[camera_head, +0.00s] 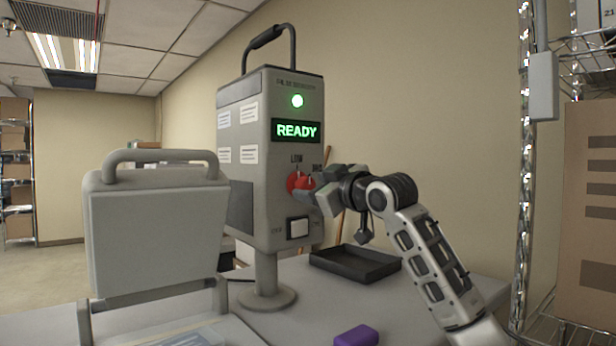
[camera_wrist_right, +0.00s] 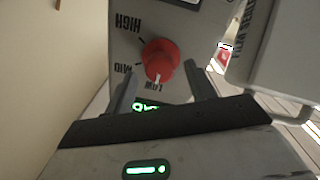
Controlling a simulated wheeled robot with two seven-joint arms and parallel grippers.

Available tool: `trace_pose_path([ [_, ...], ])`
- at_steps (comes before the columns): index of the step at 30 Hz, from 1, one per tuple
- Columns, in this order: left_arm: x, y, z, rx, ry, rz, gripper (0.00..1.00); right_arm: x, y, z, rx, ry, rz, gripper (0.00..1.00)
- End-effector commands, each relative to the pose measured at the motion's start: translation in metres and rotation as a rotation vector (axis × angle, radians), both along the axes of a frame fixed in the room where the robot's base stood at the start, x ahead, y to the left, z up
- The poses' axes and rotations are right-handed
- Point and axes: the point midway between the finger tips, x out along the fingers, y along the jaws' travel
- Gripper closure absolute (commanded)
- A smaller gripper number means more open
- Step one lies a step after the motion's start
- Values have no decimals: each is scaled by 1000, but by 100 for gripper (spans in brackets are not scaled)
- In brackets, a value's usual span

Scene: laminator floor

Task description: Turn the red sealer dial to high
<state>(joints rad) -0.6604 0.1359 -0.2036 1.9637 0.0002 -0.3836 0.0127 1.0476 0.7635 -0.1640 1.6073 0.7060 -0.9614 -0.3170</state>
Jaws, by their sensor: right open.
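The red sealer dial (camera_head: 294,183) is on the front of the grey sealer unit (camera_head: 240,190), below a lit READY display (camera_head: 297,131). In the right wrist view, the dial (camera_wrist_right: 160,58) shows a white pointer mark aimed at the LOW label; MID and HIGH labels stand around it. My right gripper (camera_head: 316,188) is at the dial in the head view and partly covers it. In the right wrist view, its open fingers (camera_wrist_right: 161,76) flank the near part of the dial. I cannot tell whether they touch it. My left gripper is not in view.
A black tray (camera_head: 355,262) and a purple block (camera_head: 357,336) are on the table. A grey machine with a raised, handled lid (camera_head: 155,235) stands at left. A wire shelf with a cardboard box (camera_head: 588,200) is at right.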

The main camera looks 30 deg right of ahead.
Motion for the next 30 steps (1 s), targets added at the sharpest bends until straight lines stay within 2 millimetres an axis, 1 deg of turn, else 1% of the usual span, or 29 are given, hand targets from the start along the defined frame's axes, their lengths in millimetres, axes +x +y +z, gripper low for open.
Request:
trace_pose_path([
  [1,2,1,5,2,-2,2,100,8,1,2,1,3,1,45],
  [3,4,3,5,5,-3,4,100,16,1,2,2,1,0,45],
  [6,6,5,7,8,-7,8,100,24,1,1,0,1,0,45],
  [10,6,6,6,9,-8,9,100,28,1,0,-1,0,0,45],
  [17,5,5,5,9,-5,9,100,28,1,-1,-1,0,0,45],
  [18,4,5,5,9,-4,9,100,28,1,-1,-1,0,0,56],
  [20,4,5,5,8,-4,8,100,28,1,-1,-1,0,0,73],
  [21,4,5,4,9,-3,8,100,28,1,-1,-1,0,0,84],
  [22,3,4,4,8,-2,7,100,28,1,-1,-1,1,0,89],
  [30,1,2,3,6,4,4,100,28,1,-1,13,1,0,89],
])
